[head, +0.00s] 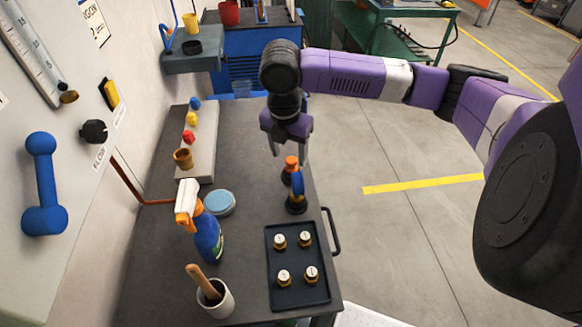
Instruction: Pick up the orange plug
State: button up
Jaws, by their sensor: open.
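The orange plug (291,163) stands on the dark workbench, its orange top showing over a darker lower part. A blue handle-shaped piece on a black base (297,204) stands just in front of it and partly hides it. My gripper (288,153) points down over the plug, jaws open and empty. Its two fingertips are at either side of the orange top in the picture. I cannot tell how far above the plug they are, and no contact is clear.
A black tray (298,297) with several brass fittings lies in front. A spray bottle (208,236), a blue-lidded tin (220,203) and a white pot (216,309) stand left. A grey rail (207,170) holds coloured pieces. The bench behind the gripper's left is clear.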

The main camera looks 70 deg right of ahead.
aim_at(291, 160)
jog(key=shift+s+d+f, duration=0.1)
jog(key=shift+d+f, duration=0.15)
jog(key=shift+f, duration=0.85)
jog(key=shift+s+d+f, duration=0.1)
jog(key=shift+d+f, duration=0.1)
jog(key=shift+f, duration=0.85)
grip_shut()
